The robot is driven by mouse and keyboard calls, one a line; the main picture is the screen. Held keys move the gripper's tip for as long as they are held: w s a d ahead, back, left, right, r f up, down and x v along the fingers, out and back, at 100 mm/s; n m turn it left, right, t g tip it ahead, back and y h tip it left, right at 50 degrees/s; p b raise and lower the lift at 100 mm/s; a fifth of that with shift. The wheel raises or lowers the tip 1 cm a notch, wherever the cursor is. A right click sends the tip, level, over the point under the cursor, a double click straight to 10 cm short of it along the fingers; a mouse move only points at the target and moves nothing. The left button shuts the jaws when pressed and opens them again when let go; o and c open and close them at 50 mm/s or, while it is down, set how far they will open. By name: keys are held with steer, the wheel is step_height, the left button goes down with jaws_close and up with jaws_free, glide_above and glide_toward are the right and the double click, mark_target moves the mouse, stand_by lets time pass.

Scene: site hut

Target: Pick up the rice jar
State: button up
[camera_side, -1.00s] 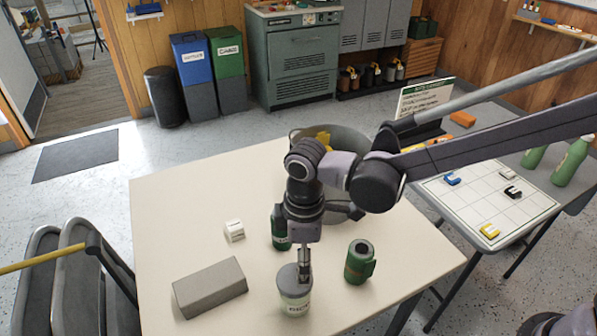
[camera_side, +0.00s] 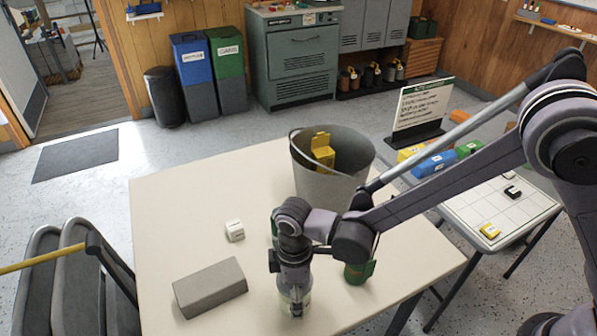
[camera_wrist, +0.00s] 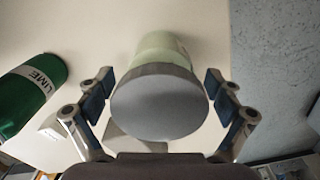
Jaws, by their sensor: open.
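The jar (camera_side: 284,304), pale green with a grey lid, stands near the front edge of the cream table. In the wrist view its round grey lid (camera_wrist: 159,101) faces me, with the pale green body (camera_wrist: 160,46) behind it. Its label is mostly hidden by my gripper in the side view. My gripper (camera_side: 296,308) points down at the jar. In the wrist view my gripper (camera_wrist: 160,97) is open, with one finger on each side of the lid and a visible gap to it on both sides.
A green container marked LIME (camera_wrist: 30,95) lies left in the wrist view. A green canister (camera_side: 357,272) is right of my gripper. A grey block (camera_side: 210,288), a white cube (camera_side: 235,231) and a grey bucket (camera_side: 318,190) with a yellow item stand on the table (camera_side: 180,210).

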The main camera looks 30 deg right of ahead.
steer(key=shift+f, duration=0.7)
steer(key=shift+c, duration=0.4)
steer(key=c, duration=1.4)
steer(key=shift+c, duration=0.2)
